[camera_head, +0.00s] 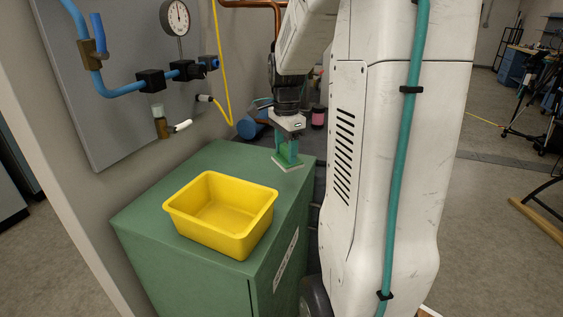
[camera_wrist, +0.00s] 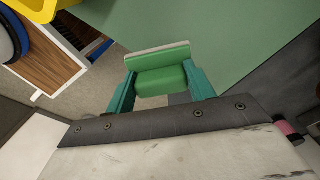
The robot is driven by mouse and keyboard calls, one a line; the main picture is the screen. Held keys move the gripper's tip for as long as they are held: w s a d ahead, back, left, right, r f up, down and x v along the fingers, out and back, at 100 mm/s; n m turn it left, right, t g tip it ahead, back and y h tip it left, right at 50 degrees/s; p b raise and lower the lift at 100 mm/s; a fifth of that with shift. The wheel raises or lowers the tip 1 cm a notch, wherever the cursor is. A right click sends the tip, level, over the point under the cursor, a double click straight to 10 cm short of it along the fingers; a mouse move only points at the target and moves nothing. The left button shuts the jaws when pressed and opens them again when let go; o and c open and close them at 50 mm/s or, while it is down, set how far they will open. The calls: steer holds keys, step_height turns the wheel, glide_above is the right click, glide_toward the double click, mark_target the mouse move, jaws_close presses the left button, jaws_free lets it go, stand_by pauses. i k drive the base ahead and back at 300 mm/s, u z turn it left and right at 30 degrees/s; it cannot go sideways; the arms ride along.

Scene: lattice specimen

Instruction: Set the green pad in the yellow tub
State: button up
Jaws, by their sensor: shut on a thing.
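The green pad (camera_head: 288,163) has a pale layer on one side. My gripper (camera_head: 287,150) is shut on it, pointing down at the far right corner of the green cabinet. In the wrist view the pad (camera_wrist: 160,78) sits between my two teal fingers. The yellow tub (camera_head: 214,236) stands upright on the cabinet top, nearer the camera and left of the pad. It looks empty, and the pad is outside it. The tub also shows in part at the top left of the wrist view (camera_wrist: 38,9). Whether the pad touches the cabinet top is not clear.
The green cabinet (camera_head: 150,215) has bare top around the tub. A wall panel with blue pipes (camera_head: 123,86), a gauge (camera_head: 176,17) and a yellow hose (camera_head: 222,75) rises behind its left side. My white arm hides much of the right.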

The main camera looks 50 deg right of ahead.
mark_target(227, 226)
steer(key=k, duration=1.5)
